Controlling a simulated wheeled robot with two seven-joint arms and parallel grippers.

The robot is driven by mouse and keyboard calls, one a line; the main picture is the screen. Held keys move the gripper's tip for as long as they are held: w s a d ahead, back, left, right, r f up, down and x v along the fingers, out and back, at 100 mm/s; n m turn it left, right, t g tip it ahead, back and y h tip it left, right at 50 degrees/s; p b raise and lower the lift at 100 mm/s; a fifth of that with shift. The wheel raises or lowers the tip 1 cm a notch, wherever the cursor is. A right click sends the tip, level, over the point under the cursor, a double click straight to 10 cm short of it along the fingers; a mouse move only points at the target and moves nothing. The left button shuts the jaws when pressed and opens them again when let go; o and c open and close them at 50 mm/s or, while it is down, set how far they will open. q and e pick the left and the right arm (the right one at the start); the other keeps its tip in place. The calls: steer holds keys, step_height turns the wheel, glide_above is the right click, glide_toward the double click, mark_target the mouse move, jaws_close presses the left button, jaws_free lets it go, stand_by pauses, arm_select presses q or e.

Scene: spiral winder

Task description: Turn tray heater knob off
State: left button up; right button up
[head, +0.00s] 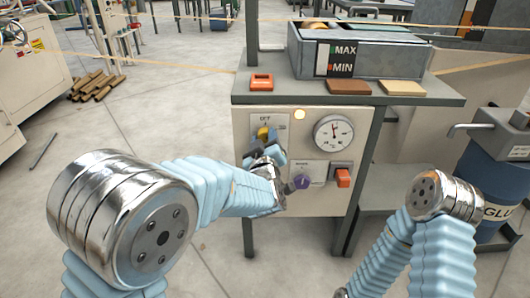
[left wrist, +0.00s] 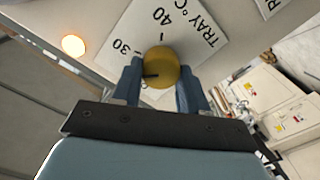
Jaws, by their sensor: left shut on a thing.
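The tray heater knob is a round yellow knob (head: 264,133) on a light dial plate (head: 284,121) at the upper left of the cream panel. "OFF" is printed at the plate's top in the head view. In the left wrist view the knob (left wrist: 161,66) sits between the fingers, with "30", "40" and "TRAY °C" around it. Its dark mark points left in that picture, below the "30". My left gripper (head: 270,149) is shut on the knob; it also shows in the left wrist view (left wrist: 160,84). My right arm shows at lower right, but its gripper is out of view.
A lit amber lamp (head: 300,115), a pressure gauge (head: 334,133), a purple knob (head: 302,182) and a red-orange switch (head: 343,178) share the panel. Above is a shelf with a metal glue tray (head: 375,52). A blue glue drum (head: 480,185) stands at right.

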arm_select(q)
steer(key=n+b, duration=0.1)
steer(key=b, duration=0.1)
steer(key=n+b, duration=0.4)
steer(key=shift+a+f+b, duration=0.1)
steer(key=shift+f+b, duration=0.25)
steer(key=shift+r+n+b, duration=0.15)
steer(key=shift+n+b, duration=1.45)
steer(key=shift+n, duration=0.3)
steer(key=o, duration=1.1)
steer(key=shift+c, duration=0.2)
steer(key=shift+s+r, duration=0.1)
steer(key=s+p, duration=0.1)
steer(key=s, duration=1.2)
steer(key=shift+s, duration=0.3)
